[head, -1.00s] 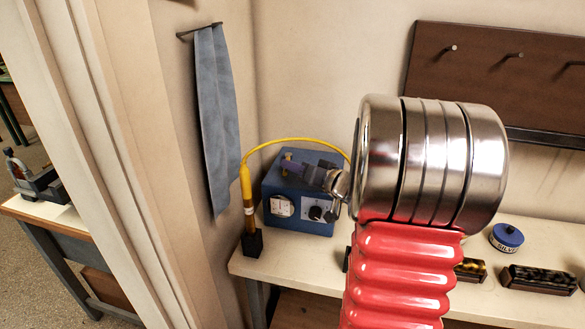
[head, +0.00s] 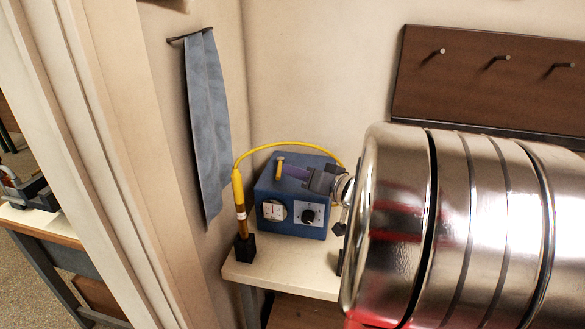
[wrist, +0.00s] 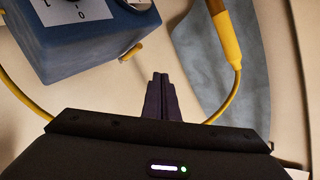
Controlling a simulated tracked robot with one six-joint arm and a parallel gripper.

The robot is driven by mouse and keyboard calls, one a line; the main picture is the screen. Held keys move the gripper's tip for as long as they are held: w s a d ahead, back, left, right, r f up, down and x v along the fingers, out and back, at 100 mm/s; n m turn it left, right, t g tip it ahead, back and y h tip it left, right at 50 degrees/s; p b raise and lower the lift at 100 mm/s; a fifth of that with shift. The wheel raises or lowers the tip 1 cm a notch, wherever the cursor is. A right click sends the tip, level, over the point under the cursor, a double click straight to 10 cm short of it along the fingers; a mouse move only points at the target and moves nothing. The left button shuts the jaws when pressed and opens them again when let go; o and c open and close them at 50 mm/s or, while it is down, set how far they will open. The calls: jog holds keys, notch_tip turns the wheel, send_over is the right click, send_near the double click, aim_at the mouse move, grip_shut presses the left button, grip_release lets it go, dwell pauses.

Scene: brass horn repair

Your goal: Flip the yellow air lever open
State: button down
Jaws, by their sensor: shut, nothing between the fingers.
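The yellow air lever (head: 279,166) is a short bar standing up at the top left of the blue box (head: 293,197). In the wrist view the lever (wrist: 131,52) shows as a small yellow peg at the edge of the blue box (wrist: 90,50). My gripper (head: 284,170) is shut and empty, its dark fingers pointing left, close to the right side of the lever. In the wrist view my gripper (wrist: 160,77) points up the picture, right of the lever and apart from it there. I cannot tell whether they touch in the head view.
A yellow hose (head: 290,142) arches behind the box to a yellow-handled torch (head: 239,200) in a black stand (head: 244,249) at the left. A grey-blue cloth (head: 207,130) hangs on the wall. My arm covers the right of the bench (head: 285,277).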

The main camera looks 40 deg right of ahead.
jog(key=shift+s+a+r, duration=0.25)
jog(key=shift+s+a, duration=0.5)
jog(key=shift+s, duration=0.2)
jog(key=s+a+f+n+g+y, duration=0.2)
jog(key=a+g+y, duration=0.1)
jog(key=a, duration=0.8)
jog(key=s+a+f+n+g+y, duration=0.1)
jog(key=a+n+g+y, duration=0.15)
jog(key=a, duration=0.75)
jog(key=s+a+f+n+g+h, duration=0.1)
jog(key=s+a+g+h, duration=0.1)
jog(key=s, duration=0.4)
jog(key=s+a+g+h, duration=0.2)
jog(key=s+a+h, duration=0.1)
jog(key=s, duration=0.3)
jog(key=shift+s+a+f+n+g+h, duration=0.15)
jog(key=shift+f+n+g+h, duration=0.25)
jog(key=shift+h, duration=0.25)
